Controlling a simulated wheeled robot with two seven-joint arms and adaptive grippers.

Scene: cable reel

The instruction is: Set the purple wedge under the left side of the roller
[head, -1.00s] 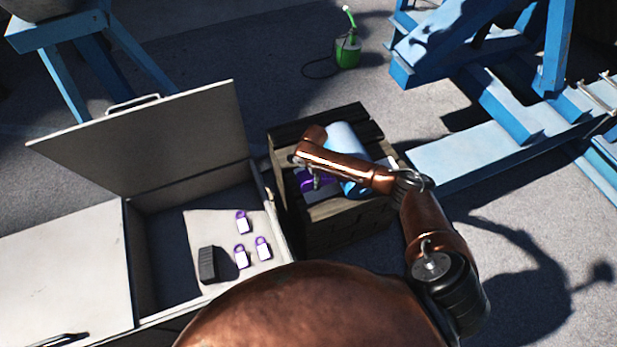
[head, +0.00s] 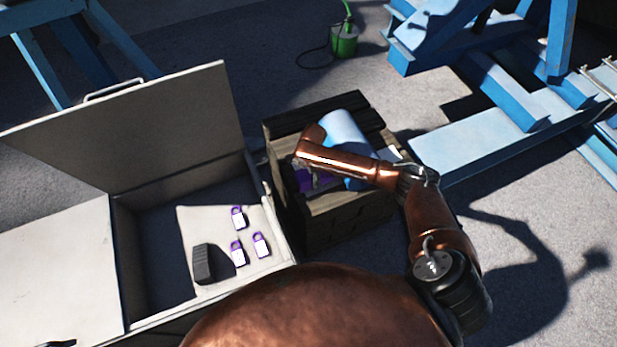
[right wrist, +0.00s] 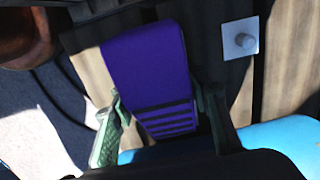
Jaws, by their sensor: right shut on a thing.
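The purple wedge (right wrist: 150,75) is between the two green fingers of my right gripper (right wrist: 160,120) in the right wrist view, and the gripper is shut on it. In the head view the purple wedge (head: 312,182) shows partly, under my right arm, on the left part of the wooden crate top. The blue roller (head: 346,132) lies on the crate, just right of the wedge, partly hidden by my right arm. Its blue surface also shows at the bottom of the right wrist view (right wrist: 275,140). I cannot tell whether the wedge touches the roller or the planks. My left gripper is not in view.
The wooden crate (head: 345,215) stands right of an open grey box (head: 270,215) holding several purple-and-white padlocks (head: 238,218) and a dark block (head: 203,264). Blue steel frames (head: 490,150) stand at the right.

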